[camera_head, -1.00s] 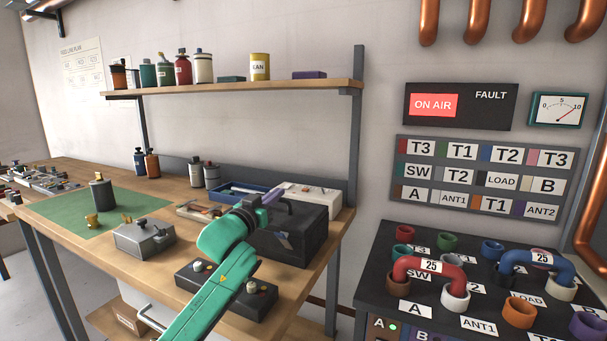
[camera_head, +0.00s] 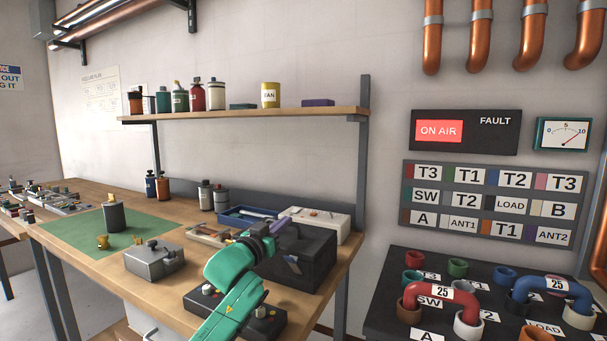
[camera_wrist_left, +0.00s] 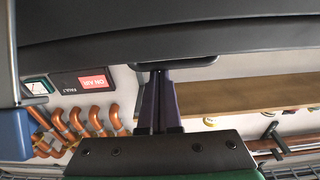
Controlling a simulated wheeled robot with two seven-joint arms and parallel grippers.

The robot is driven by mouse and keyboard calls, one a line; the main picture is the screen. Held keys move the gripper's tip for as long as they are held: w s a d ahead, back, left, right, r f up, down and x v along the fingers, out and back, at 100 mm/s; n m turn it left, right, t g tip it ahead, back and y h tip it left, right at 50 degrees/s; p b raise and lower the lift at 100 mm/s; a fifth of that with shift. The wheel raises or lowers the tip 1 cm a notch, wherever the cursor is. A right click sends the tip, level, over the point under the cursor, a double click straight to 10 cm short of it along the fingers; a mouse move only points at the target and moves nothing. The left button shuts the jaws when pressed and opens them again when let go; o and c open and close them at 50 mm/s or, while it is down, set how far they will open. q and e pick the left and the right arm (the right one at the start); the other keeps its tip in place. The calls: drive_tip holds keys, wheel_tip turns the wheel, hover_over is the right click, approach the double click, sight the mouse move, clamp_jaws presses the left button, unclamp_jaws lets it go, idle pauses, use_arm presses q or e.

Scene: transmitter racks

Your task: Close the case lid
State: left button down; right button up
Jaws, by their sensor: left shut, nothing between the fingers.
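The black case (camera_head: 312,262) stands at the right end of the wooden workbench. My left arm reaches over its near left side and hides part of it, so the lid's exact angle is hard to tell in the head view. My left gripper (camera_head: 276,227) is at the case's upper left edge, shut and empty. In the left wrist view its purple fingers (camera_wrist_left: 160,76) are together, with tips at a dark handle-like loop (camera_wrist_left: 180,64) on a broad dark surface. Contact there cannot be told for certain. My right gripper is not in view.
A grey metal box (camera_head: 153,258) and a green mat (camera_head: 75,236) lie left on the workbench (camera_head: 100,270). A blue tray (camera_head: 240,218) and a white box (camera_head: 330,222) sit behind the case. A shelf (camera_head: 245,115) with cans hangs above. A patch panel (camera_head: 385,300) stands right.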

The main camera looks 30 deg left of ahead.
use_arm(q)
wheel_tip(320, 180, up, 20)
drive_tip(key=p, duration=0.3)
